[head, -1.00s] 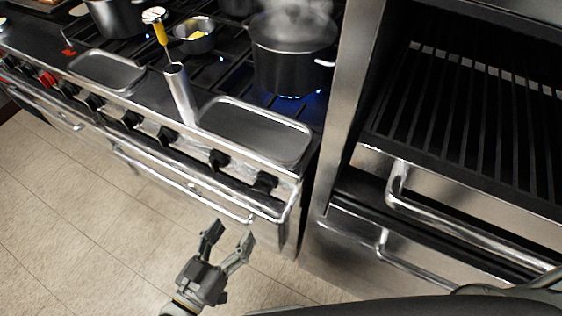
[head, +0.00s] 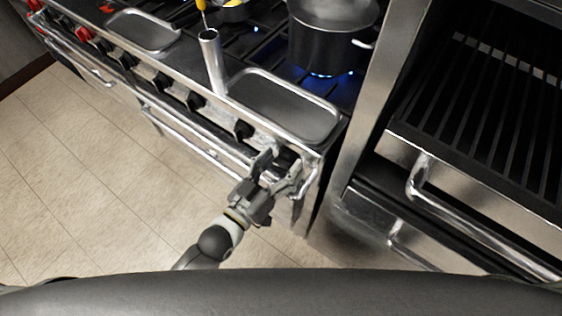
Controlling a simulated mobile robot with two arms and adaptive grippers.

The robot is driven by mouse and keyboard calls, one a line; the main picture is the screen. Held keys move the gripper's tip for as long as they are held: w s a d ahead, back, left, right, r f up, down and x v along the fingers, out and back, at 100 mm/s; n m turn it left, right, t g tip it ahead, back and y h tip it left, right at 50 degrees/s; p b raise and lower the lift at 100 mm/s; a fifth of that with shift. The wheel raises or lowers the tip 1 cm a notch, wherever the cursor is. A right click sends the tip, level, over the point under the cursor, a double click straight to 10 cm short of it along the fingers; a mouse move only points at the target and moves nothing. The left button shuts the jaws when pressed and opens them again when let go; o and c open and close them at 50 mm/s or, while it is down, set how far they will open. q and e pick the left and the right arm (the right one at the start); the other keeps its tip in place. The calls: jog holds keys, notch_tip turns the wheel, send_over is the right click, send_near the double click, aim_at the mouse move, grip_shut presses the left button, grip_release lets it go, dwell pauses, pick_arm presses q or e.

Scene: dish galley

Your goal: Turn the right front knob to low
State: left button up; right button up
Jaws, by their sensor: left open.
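The rightmost black knob (head: 285,157) is at the right end of the range's front panel, mostly hidden by my left gripper. My left gripper (head: 280,166) is open, with its two fingers on either side of this knob. I cannot tell whether the fingers touch it. The knob's pointer and setting are too small and covered to read. Another black knob (head: 243,130) is just to its left. A dark pot (head: 325,45) stands on the right burner, over a blue flame. My right gripper is out of view.
A steel rail (head: 195,139) runs along the range front below the knobs. A shallow tray (head: 335,118) and an upright metal cylinder (head: 212,62) sit above the panel. A grill cabinet with a bar handle (head: 419,180) stands at the right. The floor at left is clear.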

pick_arm(q)
jog(key=c, duration=1.1)
jog(key=shift+o, duration=0.2)
jog(key=shift+r+m+p, duration=0.1)
jog(key=shift+m+p, duration=0.55)
jog(key=shift+m, duration=0.35)
jog(key=m+p, duration=0.2)
jog(key=m, duration=0.2)
jog(key=shift+d, duration=0.1)
jog(key=m, duration=0.3)
jog(key=shift+m+p, duration=0.3)
jog(key=shift+m, duration=2)
